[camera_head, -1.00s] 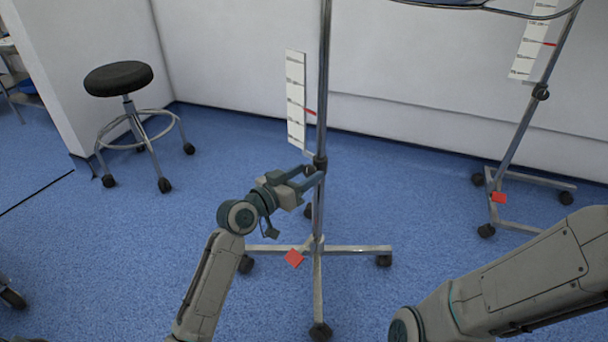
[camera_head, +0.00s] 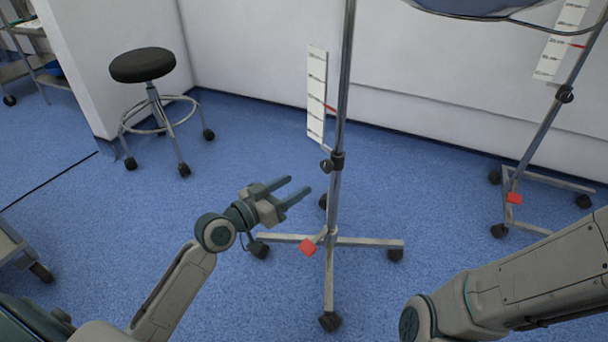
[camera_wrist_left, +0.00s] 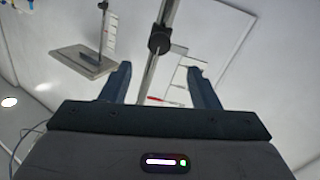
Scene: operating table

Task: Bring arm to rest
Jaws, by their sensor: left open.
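My left gripper (camera_head: 300,190) is open and empty in the head view, its two fingers pointing right toward the pole of the near wheeled stand (camera_head: 341,105). The fingertips are a little to the left of the pole in the picture and apart from it. In the left wrist view the open fingers (camera_wrist_left: 162,88) frame the pole (camera_wrist_left: 152,72) and its dark clamp, with nothing between them. My right arm (camera_head: 520,280) comes in at the lower right, and its gripper is out of the picture.
A second stand (camera_head: 535,135) is at the right. A black-seated stool (camera_head: 142,65) stands at the upper left by the white wall. Blue floor is clear between them.

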